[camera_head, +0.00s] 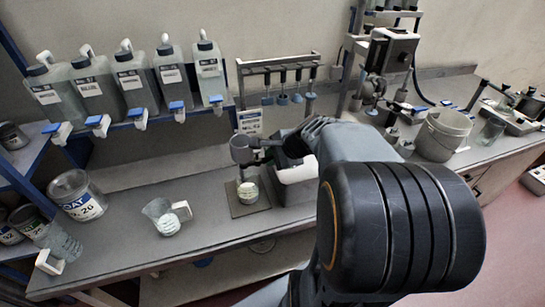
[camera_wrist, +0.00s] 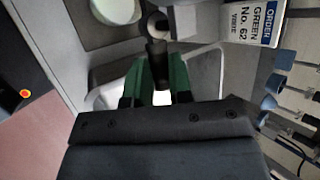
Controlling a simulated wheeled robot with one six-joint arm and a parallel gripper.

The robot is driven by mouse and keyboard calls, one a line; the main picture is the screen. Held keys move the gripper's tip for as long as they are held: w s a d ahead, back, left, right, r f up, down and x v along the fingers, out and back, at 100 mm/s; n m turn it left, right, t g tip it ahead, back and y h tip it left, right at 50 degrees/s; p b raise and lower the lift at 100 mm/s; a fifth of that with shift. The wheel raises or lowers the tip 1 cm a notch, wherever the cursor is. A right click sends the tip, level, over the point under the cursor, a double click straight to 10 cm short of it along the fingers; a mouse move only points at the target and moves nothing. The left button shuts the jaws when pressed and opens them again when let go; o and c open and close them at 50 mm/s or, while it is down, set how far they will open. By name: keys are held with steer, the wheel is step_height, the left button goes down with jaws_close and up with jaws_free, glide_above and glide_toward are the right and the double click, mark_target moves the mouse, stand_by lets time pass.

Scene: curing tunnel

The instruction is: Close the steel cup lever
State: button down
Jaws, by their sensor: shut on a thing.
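The steel cup (camera_head: 240,149) is held above a small container of pale green material (camera_head: 248,192) on a square plate (camera_head: 263,205). A dark lever (camera_head: 266,142) sticks out from the cup toward my gripper (camera_head: 288,148). In the wrist view my gripper (camera_wrist: 157,78) has green fingers shut on the dark lever (camera_wrist: 157,50), whose far end meets a round grey part (camera_wrist: 158,22). The pale container also shows at the top of the wrist view (camera_wrist: 116,8).
A clear jug (camera_head: 158,215) stands on the bench to the left. Several labelled bottles (camera_head: 135,80) with taps sit on the shelf behind. An order card (camera_head: 249,121) stands behind the cup.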

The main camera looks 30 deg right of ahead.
steer(key=shift+r, duration=0.1)
steer(key=c, duration=1)
jaws_free()
steer(key=shift+c, duration=0.2)
steer(key=v, duration=1.3)
steer(key=shift+s+r, duration=0.2)
steer(key=shift+r, duration=0.1)
steer(key=shift+d, duration=0.15)
